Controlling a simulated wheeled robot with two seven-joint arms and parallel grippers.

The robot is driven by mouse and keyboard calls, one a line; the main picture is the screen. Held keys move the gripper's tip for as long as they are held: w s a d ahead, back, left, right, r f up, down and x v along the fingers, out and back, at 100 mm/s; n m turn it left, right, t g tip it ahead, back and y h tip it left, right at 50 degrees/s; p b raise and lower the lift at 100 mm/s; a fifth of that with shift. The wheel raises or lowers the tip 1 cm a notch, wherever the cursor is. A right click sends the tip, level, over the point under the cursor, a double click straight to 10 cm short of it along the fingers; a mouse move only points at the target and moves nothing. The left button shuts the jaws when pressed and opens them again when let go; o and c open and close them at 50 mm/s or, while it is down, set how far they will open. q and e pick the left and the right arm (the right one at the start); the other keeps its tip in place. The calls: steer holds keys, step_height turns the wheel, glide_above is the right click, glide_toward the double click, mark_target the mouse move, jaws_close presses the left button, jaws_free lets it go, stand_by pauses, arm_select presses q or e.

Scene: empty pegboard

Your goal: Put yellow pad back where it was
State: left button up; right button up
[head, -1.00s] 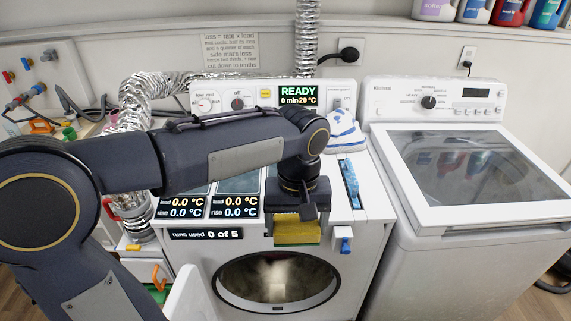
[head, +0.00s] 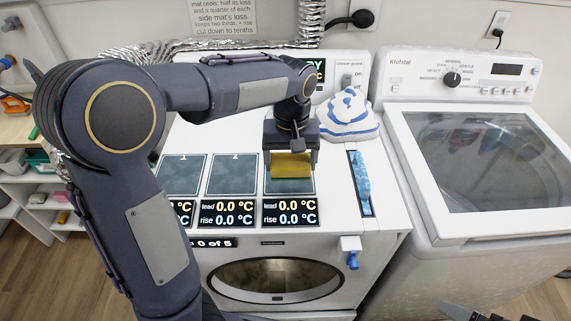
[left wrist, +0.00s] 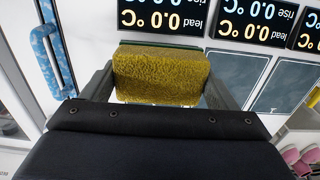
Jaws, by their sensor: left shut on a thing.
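The yellow pad (head: 291,164) is a rough yellow block, held between the fingers of my left gripper (head: 290,172). In the head view it is over the rightmost dark square plate (head: 290,187) on the white machine's top; I cannot tell whether it touches the plate. In the left wrist view the yellow pad (left wrist: 160,75) fills the space between the two fingers, with a thin dark green layer along its far edge. At the bottom right of the head view, a dark tip (head: 478,314) seems to be part of my right gripper; its jaws are not clear.
Two more dark plates (head: 232,174) lie to the left, with readout displays (head: 290,212) in front. A blue-and-white cloth iron-shaped item (head: 348,118) and a blue strip (head: 361,182) sit to the right. A top-loading washer (head: 470,160) stands at the right.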

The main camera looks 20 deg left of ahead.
arm_select(q)
steer(key=w+a+f, duration=0.1)
steer(key=f, duration=0.1)
steer(key=w+a+f, duration=0.1)
steer(key=w+f, duration=0.1)
steer(key=w+a+f+p, duration=0.1)
steer(key=w+f, duration=0.1)
steer(key=shift+a+f, duration=0.1)
steer(key=shift+a, duration=0.15)
steer(key=shift+w+a+f, duration=0.1)
steer(key=shift+w+f, duration=0.05)
steer(key=shift+f, duration=1.6)
steer(key=shift+f, duration=0.2)
steer(key=o, duration=0.9)
steer(key=shift+r, duration=0.2)
